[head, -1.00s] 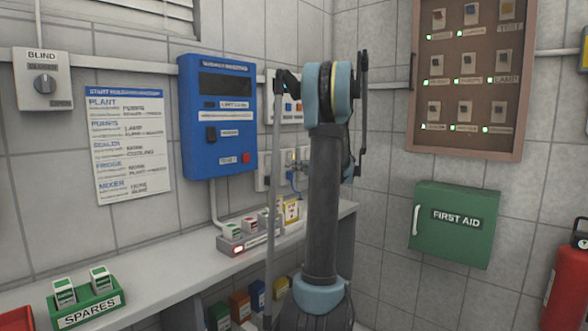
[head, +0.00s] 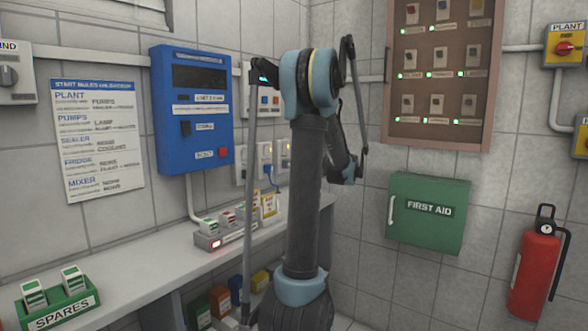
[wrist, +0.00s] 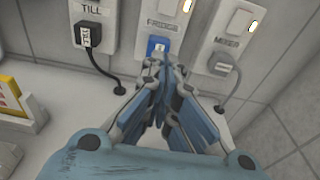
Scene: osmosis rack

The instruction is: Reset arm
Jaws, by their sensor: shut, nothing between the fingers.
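My arm stands upright in the middle of the head view, in front of the shelf. My gripper (wrist: 160,75) shows in the wrist view with its fingers together and nothing between them. It points at the wall sockets. The blue plug (wrist: 158,47) in the middle socket (wrist: 160,15) is just beyond the fingertips; I cannot tell whether they touch it. In the head view the gripper is hidden behind my arm.
A blue wall unit (head: 191,110) hangs above the shelf (head: 130,262). A small rack with a red light (head: 216,243) and a green SPARES tray (head: 58,303) stand on the shelf. A first aid box (head: 428,213), a breaker cabinet (head: 386,110) and an extinguisher (head: 535,272) are at right.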

